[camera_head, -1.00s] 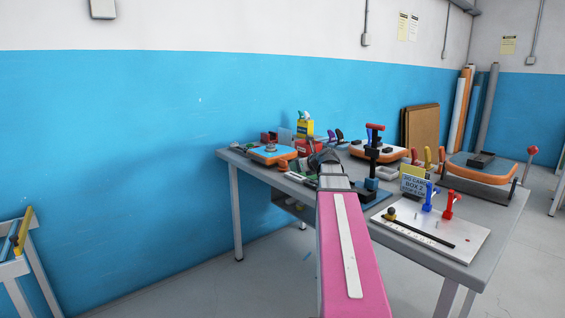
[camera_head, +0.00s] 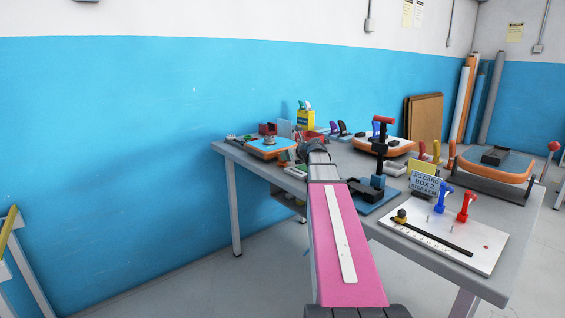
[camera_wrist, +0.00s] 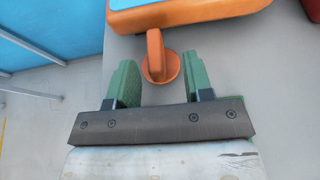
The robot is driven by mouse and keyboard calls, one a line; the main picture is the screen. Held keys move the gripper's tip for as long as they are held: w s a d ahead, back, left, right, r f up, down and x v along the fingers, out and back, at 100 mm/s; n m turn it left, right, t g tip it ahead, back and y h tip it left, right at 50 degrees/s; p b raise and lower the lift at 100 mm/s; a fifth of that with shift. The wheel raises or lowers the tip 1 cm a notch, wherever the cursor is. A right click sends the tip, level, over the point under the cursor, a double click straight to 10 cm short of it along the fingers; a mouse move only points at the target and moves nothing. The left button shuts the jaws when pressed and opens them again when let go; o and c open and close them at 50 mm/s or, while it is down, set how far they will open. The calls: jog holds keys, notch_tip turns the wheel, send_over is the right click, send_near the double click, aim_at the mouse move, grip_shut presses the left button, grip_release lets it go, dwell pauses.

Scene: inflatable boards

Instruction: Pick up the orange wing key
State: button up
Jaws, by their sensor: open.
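The orange wing key (camera_wrist: 156,50) stands on the grey tabletop in the wrist view, with an upright fin and a round foot. It is close to the edge of an orange-rimmed board with a blue top (camera_wrist: 187,12). My gripper (camera_wrist: 157,60) is open, with one green finger to the left of the key and one to the right. The key shows between the fingertips with a gap on each side. I cannot tell how high the fingers are above the table. In the head view my arm mostly hides the gripper and the key.
The grey table (camera_head: 226,150) carries the blue-topped board (camera_head: 262,152) at its far left end. A black stand with a red top (camera_head: 384,121), a jig card sign (camera_head: 427,183) and a white plate (camera_head: 470,258) stand to the right of my arm.

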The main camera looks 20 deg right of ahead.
jog(key=x, duration=0.4)
jog(key=shift+w+a+f, duration=0.1)
jog(key=shift+w+a, duration=0.15)
jog(key=shift+a, duration=0.05)
grip_shut()
jog(key=shift+r, duration=0.2)
